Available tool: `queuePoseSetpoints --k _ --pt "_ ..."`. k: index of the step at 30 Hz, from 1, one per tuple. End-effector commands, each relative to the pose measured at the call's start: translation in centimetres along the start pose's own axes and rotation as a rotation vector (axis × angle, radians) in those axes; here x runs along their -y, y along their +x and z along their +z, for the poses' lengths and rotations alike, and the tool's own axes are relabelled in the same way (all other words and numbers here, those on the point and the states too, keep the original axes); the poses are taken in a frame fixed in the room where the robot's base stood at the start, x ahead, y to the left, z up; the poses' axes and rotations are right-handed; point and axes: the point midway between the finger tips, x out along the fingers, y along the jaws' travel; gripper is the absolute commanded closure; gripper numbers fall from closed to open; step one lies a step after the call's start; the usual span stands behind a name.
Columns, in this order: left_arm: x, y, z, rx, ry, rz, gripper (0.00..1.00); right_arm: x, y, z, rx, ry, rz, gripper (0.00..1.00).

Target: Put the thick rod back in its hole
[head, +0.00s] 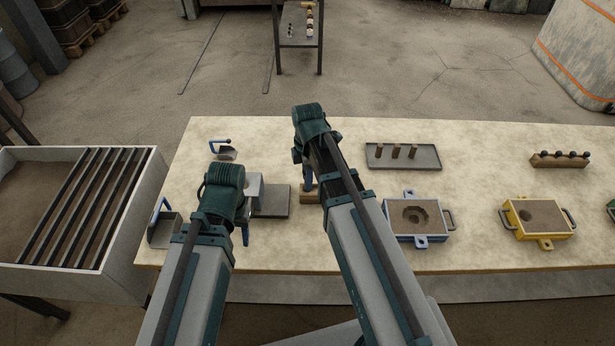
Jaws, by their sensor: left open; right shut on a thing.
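My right gripper (308,178) points down over a small wooden block (309,197) at the middle left of the table. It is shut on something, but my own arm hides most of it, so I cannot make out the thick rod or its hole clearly. I cannot tell whether what is held touches the block. My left gripper (243,230) is open, low over the table near a grey metal plate and block (272,200). My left forearm and wrist hide much of it.
A tray (375,161) with several short brown pieces stands behind. A blue-framed sand mould (400,233) and a yellow one (525,232) lie to the right. A wooden rack (543,161) holds dark-topped pieces. A slatted bin (150,190) adjoins the table.

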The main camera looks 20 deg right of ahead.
Motion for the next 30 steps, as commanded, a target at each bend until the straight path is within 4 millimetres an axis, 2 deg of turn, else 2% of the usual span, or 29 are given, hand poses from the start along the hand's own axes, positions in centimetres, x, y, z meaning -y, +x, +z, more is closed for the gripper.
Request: queuePoseSetpoints --k 18,27,28,30 --pt "-0.1 1.6 -0.1 0.000 0.000 0.000 0.50 0.0 1.6 0.0 0.000 0.000 0.000 1.00" --pt "-0.1 1.6 -0.1 0.000 0.000 0.000 0.50 0.0 1.6 0.0 0.000 0.000 0.000 1.00" --pt "-0.1 1.6 -0.1 0.000 0.000 0.000 0.50 0.0 1.6 0.0 0.000 0.000 0.000 0.63" --pt "-0.1 1.6 -0.1 0.000 0.000 0.000 0.50 0.0 1.6 0.0 0.000 0.000 0.000 0.50"
